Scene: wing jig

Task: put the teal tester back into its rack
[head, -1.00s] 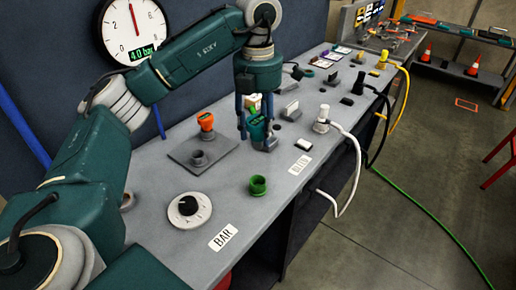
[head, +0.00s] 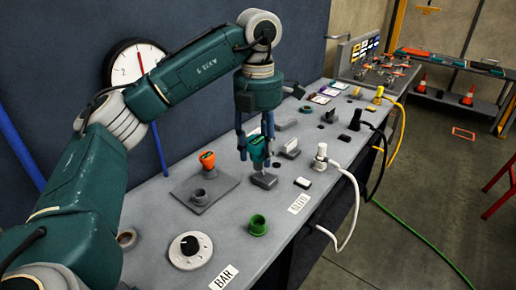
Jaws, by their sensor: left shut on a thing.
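The teal tester (head: 257,146) hangs roughly upright between the fingers of my left gripper (head: 256,154), which is shut on it. The fingers cover part of its sides. A small grey block with a raised part, which looks like the rack (head: 264,181), stands on the bench just below the tester. The tester's lower end is close above the block; I cannot tell whether they touch. My right gripper is not in view.
On the grey bench, an orange-capped part (head: 207,160) and a grey plate (head: 204,192) lie left. A green ring (head: 257,225) and a black-and-white dial (head: 190,249) are nearer. A white plug (head: 321,155) with a cable stands right. A gauge (head: 137,66) is on the wall.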

